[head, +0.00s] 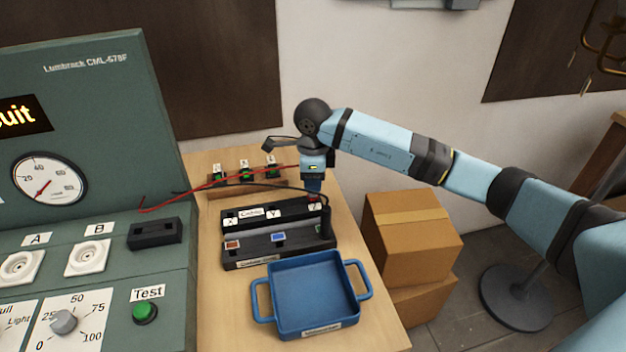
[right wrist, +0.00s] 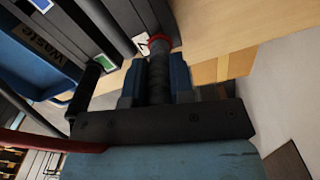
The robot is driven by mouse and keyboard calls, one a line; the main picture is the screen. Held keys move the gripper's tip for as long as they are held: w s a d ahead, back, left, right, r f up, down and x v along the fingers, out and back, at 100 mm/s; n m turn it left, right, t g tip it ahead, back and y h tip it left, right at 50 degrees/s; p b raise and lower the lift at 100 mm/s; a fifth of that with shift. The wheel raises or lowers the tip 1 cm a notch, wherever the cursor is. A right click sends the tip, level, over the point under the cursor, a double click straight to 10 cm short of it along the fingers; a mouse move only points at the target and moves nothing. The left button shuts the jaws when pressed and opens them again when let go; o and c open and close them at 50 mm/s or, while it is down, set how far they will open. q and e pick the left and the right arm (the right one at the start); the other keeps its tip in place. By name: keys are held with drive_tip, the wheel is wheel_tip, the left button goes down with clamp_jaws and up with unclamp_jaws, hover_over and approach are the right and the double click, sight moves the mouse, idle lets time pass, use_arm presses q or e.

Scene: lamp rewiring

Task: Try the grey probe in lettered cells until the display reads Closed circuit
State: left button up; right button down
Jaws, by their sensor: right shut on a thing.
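My right gripper (head: 313,186) points down over the right end of the rear black block (head: 270,212). It is shut on the grey probe, which shows dark and ribbed between the blue fingers in the right wrist view (right wrist: 158,78). The probe's lower end is at a red ring beside a white letter card (right wrist: 141,42); how deep it sits I cannot tell. Cards X (head: 230,219) and Y (head: 273,213) show on the rear block. The display (head: 18,115) shows only "uit" in amber; the rest is cut off. My left gripper is out of view.
A front black block (head: 280,251) has coloured squares and an upright dark cylinder (head: 326,222) at its right end. A blue tray (head: 315,290) stands in front. A red wire (head: 215,183) and a dark wire cross from the green console (head: 100,75). Cardboard boxes (head: 410,230) stand right of the table.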

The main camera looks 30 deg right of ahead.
drive_tip(key=shift+f+b, duration=0.4)
drive_tip(key=shift+f, duration=0.15)
idle(0.9)
drive_tip(key=c, duration=0.9)
unclamp_jaws()
wheel_tip(320, 180, up, 14)
drive_tip(key=shift+f, duration=0.1)
